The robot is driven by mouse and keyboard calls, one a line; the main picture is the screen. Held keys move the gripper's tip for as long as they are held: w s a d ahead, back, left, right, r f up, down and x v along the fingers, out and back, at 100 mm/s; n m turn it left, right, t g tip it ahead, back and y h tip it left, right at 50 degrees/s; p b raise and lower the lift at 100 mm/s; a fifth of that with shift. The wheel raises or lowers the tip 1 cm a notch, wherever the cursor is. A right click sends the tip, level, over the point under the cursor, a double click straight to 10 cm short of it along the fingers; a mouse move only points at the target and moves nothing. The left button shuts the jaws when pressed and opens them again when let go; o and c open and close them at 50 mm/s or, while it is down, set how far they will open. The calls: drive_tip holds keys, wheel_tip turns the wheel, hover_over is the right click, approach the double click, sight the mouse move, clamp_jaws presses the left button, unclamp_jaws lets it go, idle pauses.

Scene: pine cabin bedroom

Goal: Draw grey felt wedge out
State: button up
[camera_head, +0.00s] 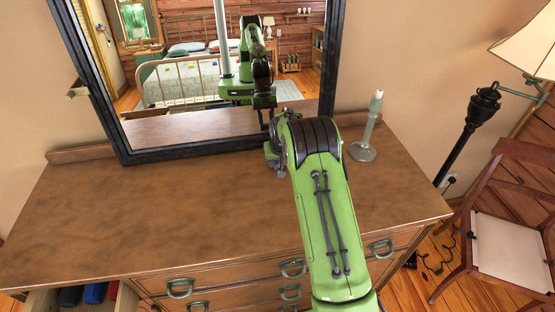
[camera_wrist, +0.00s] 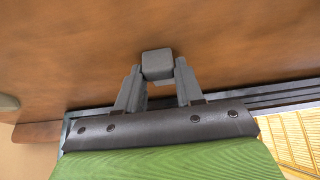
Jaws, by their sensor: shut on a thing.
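The grey felt wedge (camera_wrist: 158,65) shows in the wrist view as a small grey block between the fingertips. My gripper (camera_wrist: 157,79) is shut on it, with a finger at each side. The wedge appears against the brown dresser top, and I cannot tell whether it touches the wood. The mirror's dark lower frame (camera_wrist: 280,92) runs behind the fingers, and the wedge looks apart from it. In the head view my arm reaches to the foot of the mirror (camera_head: 215,150) and hides the wedge and most of the gripper.
The mirror stands on the dresser top (camera_head: 150,215) near the wall. A grey candlestick-like object (camera_head: 370,130) stands right of my arm. The left of the top is clear. A drawer (camera_head: 70,300) is open at lower left. A lamp (camera_head: 482,108) and chair (camera_head: 510,240) stand right.

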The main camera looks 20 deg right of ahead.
drive_tip(key=shift+s, duration=0.2)
drive_tip(key=shift+r+p, duration=1.2)
drive_tip(key=shift+r, duration=1.1)
drive_tip(key=shift+r+p, duration=0.4)
drive_tip(key=shift+r, duration=0.4)
drive_tip(key=shift+c, duration=0.7)
drive_tip(key=shift+f, duration=0.1)
